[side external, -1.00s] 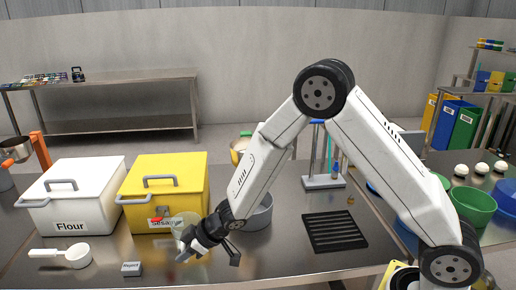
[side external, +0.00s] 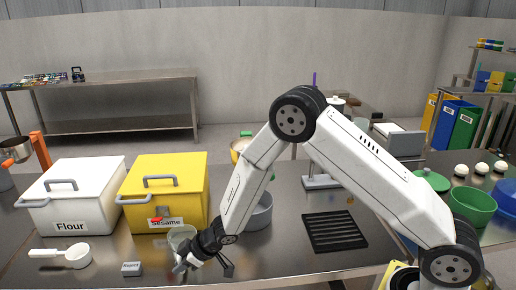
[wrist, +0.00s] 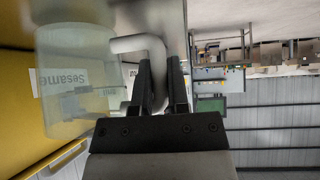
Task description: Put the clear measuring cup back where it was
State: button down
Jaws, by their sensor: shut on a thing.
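The clear measuring cup (side external: 181,238) is at my gripper's tip in the side view, low in front of the yellow Sesame bin (side external: 165,190). In the wrist view the cup (wrist: 75,85) is see-through and fills the left side, with the bin's Sesame label showing through it. My gripper (side external: 186,263) is shut on the cup's handle, and the wrist view shows the fingers (wrist: 160,85) around it. The cup looks close to the steel counter; whether it touches cannot be told.
The white Flour bin (side external: 73,195) stands left of the yellow bin. A white scoop (side external: 76,257) and a small label block (side external: 131,268) lie in front. A grey pot (side external: 260,212) and a black rack (side external: 335,231) are to the right.

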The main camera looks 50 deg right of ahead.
jog(key=shift+f, duration=0.2)
jog(key=c, duration=0.6)
grip_release()
jog(key=shift+v, duration=6.1)
